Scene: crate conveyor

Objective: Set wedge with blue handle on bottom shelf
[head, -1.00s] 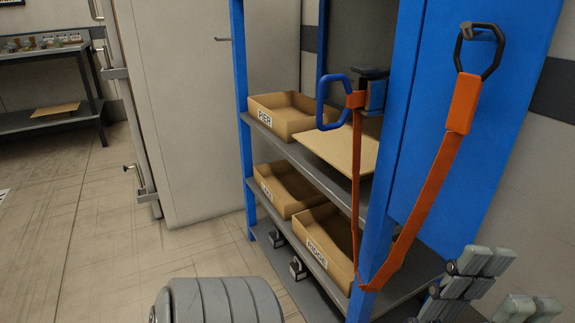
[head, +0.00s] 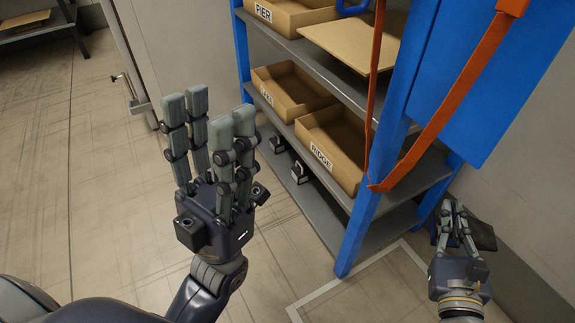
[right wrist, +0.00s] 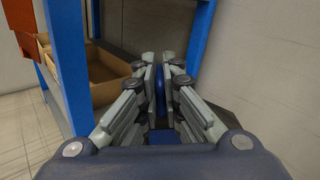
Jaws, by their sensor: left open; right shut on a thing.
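My right gripper (head: 455,215) is at the right, beyond the shelf's near blue post. It is shut on the wedge (head: 484,236), whose dark body shows beside the fingers. The grey bottom shelf (head: 312,197) lies low in the blue-framed rack, left of my right gripper. My left gripper (head: 208,118) is open and empty, raised with fingers up, in front of the rack's left side.
Two small dark pieces with light handles (head: 299,172) stand on the bottom shelf's left part; its right part looks clear. Cardboard bins, one marked RIDGE (head: 325,160), fill the shelf above. An orange strap (head: 440,118) hangs across the near blue post (head: 362,215).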

